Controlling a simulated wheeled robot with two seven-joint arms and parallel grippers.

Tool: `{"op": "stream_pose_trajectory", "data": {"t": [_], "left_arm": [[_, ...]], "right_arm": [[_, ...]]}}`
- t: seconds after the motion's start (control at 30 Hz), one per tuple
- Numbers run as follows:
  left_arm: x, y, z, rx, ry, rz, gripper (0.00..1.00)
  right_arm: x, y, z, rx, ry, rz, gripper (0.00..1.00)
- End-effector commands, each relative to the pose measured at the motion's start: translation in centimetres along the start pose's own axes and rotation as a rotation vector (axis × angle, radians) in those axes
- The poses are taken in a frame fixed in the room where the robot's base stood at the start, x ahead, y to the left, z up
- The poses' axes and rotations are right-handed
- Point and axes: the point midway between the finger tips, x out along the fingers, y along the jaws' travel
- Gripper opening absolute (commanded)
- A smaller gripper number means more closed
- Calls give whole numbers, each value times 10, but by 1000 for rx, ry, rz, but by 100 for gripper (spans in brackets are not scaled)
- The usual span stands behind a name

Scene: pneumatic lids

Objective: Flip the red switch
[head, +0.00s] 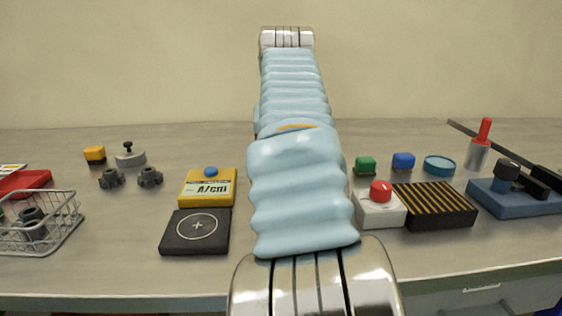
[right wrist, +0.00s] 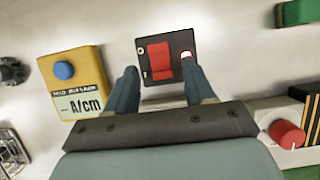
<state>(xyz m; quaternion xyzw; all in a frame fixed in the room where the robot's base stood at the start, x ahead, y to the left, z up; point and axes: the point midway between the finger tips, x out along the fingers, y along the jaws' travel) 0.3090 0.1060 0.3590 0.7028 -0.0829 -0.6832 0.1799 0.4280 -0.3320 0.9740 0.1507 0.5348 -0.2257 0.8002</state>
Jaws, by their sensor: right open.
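The red switch (right wrist: 158,61) is a red rocker on a small dark plate (right wrist: 150,93) in the right wrist view. A small red-and-white indicator (right wrist: 186,56) sits beside it on the plate. My right gripper (right wrist: 159,70) is open, with its two dark fingers apart on either side of the lower part of the plate. Nothing is held between them. Whether the fingers touch the plate cannot be told. In the head view my arm hides the switch and the gripper. My left gripper is not in view.
A yellow meter with a blue button (head: 208,188) stands left of the switch; a white box with a red button (head: 380,209) and a black-and-gold striped block (head: 436,206) stand right. A black pad (head: 195,232) and a wire basket (head: 40,222) are further left on the table.

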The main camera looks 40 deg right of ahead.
Motion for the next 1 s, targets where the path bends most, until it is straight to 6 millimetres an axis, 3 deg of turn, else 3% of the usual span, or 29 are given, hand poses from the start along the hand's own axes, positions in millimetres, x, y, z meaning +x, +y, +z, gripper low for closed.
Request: {"op": "stream_pose_trajectory", "data": {"t": [0.2, 0.47, 0.8, 1.0], "left_arm": [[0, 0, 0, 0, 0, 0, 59], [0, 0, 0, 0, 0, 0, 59], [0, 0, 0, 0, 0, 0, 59], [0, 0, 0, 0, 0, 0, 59]], "right_arm": [[17, 0, 0, 0, 0, 0, 53], [18, 0, 0, 0, 0, 1, 53], [18, 0, 0, 0, 0, 1, 1], [18, -1, 2, 3, 28, -1, 0]]}}
